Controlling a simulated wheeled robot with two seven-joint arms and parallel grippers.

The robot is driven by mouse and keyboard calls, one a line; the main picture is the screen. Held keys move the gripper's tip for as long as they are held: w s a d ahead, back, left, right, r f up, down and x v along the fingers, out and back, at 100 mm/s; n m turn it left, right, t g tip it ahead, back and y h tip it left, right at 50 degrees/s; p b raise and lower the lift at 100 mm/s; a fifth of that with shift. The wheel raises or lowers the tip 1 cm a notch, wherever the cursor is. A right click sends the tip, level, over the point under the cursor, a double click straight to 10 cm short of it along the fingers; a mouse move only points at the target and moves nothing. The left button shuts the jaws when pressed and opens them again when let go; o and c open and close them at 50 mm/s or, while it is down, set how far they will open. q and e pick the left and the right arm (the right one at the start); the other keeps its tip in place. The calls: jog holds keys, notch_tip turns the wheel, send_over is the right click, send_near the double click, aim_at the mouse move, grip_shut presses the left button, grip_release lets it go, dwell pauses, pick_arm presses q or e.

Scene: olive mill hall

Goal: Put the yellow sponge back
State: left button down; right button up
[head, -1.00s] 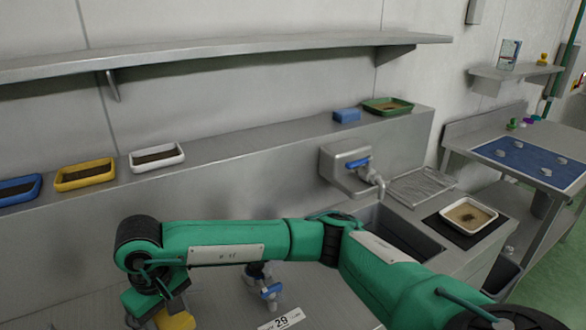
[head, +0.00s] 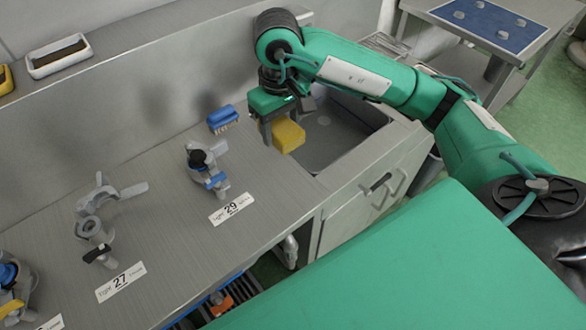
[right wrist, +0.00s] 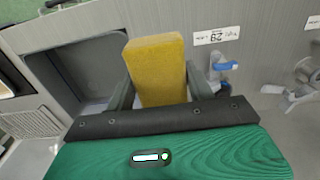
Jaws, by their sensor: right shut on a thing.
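The yellow sponge (head: 289,137) is a plain block held between the fingers of my right gripper (head: 282,128). In the head view it hangs at the left edge of the sink basin (head: 330,140), above the rim. In the right wrist view the sponge (right wrist: 157,70) stands out between the two dark fingers, with the basin (right wrist: 80,70) to its left. My right gripper is shut on it. My left gripper is not in view.
A blue brush (head: 223,118) lies on the counter (head: 160,205) left of the sponge. Metal fittings (head: 207,168) stand by label 29 (head: 231,208) and label 27. A white tray (head: 58,55) sits on the back ledge. Bare counter lies between fittings and brush.

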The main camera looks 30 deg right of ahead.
jog(key=p, duration=0.3)
send_over(284, 188)
notch_tip(284, 188, down, 15)
jog(key=shift+r, duration=0.2)
jog(key=shift+f, duration=0.85)
notch_tip(284, 188, down, 3)
jog(key=shift+p, duration=0.55)
jog(key=shift+f, duration=0.1)
jog(key=shift+f, duration=0.1)
jog(key=o, duration=1)
